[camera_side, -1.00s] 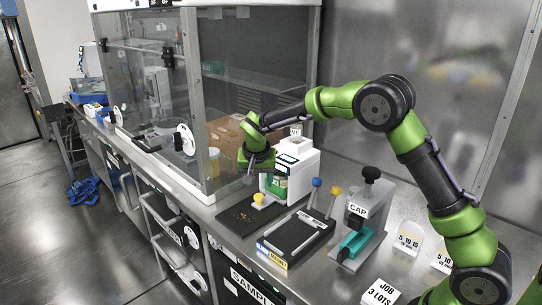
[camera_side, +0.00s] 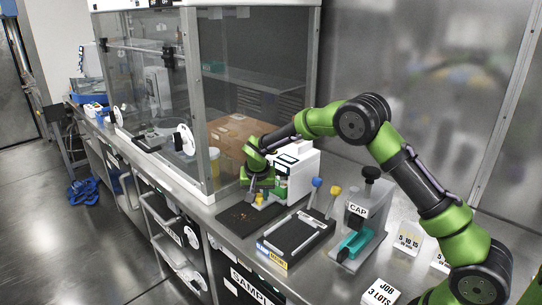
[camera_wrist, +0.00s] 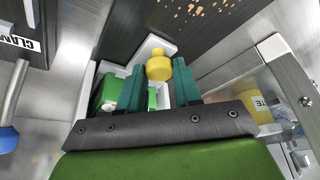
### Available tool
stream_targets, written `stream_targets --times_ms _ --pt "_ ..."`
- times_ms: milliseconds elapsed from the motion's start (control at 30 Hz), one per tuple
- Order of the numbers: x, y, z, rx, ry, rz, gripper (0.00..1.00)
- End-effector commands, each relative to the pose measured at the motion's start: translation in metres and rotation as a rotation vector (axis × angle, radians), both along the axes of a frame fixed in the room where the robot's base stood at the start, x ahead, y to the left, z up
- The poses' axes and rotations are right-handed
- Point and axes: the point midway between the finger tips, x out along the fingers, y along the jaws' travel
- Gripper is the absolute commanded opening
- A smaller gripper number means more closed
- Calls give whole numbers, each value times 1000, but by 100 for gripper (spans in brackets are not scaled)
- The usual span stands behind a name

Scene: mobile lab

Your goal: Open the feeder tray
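The feeder is a white box (camera_side: 297,172) with a green front, standing on the bench beside the glass enclosure. A yellow knob (camera_side: 259,199) shows low at its front, and it also shows in the wrist view (camera_wrist: 158,68) with a white part behind it. My gripper (camera_side: 259,188) points down at the knob. In the wrist view its two dark green fingers (camera_wrist: 159,88) are apart, one on each side of the knob's near end. I cannot tell whether they touch it. The feeder's green part (camera_wrist: 108,93) shows left of the fingers; the tray itself is mostly hidden.
A dark board (camera_side: 234,222) with small brown grains lies in front of the feeder. Right of it stand a clamp fixture (camera_side: 297,237) with blue and yellow knobs and a CAP press (camera_side: 362,215). The glass enclosure (camera_side: 212,90) rises close behind on the left.

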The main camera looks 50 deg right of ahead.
Motion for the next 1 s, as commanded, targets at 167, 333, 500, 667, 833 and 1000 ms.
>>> stream_targets --times_ms 167,333,500,667,833,1000 --pt "0 0 0 -1 1 0 4" --pt "0 0 0 -1 1 0 0" --pt "0 13 0 1 1 3 0" --pt "1 56 0 0 0 9 0" --pt "0 106 0 1 -1 7 0" --pt "1 137 1 1 -1 3 0"
